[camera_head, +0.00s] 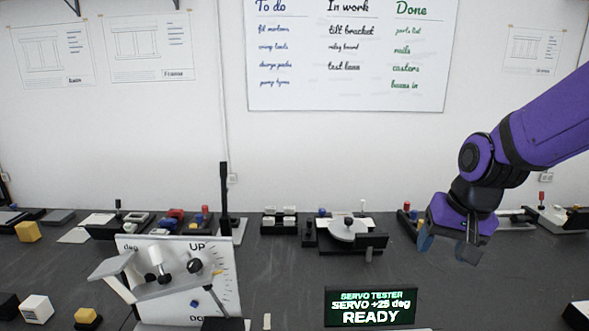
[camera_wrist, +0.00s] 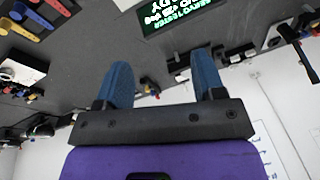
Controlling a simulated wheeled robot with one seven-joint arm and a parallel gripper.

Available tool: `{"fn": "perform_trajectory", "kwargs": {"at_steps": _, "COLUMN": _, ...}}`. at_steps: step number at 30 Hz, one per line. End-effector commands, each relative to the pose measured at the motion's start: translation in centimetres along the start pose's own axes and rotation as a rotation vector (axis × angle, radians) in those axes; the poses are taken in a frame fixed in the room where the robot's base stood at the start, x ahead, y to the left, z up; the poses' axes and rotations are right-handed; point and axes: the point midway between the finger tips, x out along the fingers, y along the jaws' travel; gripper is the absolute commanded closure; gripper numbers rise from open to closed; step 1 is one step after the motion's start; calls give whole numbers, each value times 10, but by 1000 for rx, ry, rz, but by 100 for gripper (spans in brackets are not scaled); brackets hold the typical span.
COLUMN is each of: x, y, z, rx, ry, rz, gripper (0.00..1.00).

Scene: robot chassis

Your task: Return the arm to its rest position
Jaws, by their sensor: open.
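My gripper (camera_head: 447,250) is at the end of my purple and black arm, at the right of the head view. It hangs above the dark bench, tilted down, with its blue fingers apart. In the wrist view the two blue fingers of my gripper (camera_wrist: 163,84) are spread with nothing between them. No object touches the fingers. The rest position itself is not marked in either view.
A servo tester screen (camera_head: 370,307) reads "SERVO +25 deg READY" at the bench front. A white dial board (camera_head: 207,290) with a tilted grey horn stands at left. A black post (camera_head: 224,200) rises behind it. Small parts and fixtures line the bench's back.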

Motion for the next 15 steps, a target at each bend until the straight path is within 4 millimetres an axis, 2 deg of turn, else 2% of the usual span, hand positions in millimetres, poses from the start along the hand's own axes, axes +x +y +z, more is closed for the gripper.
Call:
{"fn": "perform_trajectory", "kwargs": {"at_steps": 1, "x": -16, "y": 3, "z": 4, "rx": -19, "ry": 24, "rz": -6, "gripper": 37}}
{"fn": "perform_trajectory", "kwargs": {"at_steps": 6, "x": -58, "y": 14, "z": 25, "rx": -85, "ry": 79, "rz": -7, "gripper": 37}}
{"fn": "perform_trajectory", "kwargs": {"at_steps": 15, "x": -118, "y": 36, "z": 72, "rx": -196, "ry": 184, "rz": 24, "gripper": 37}}
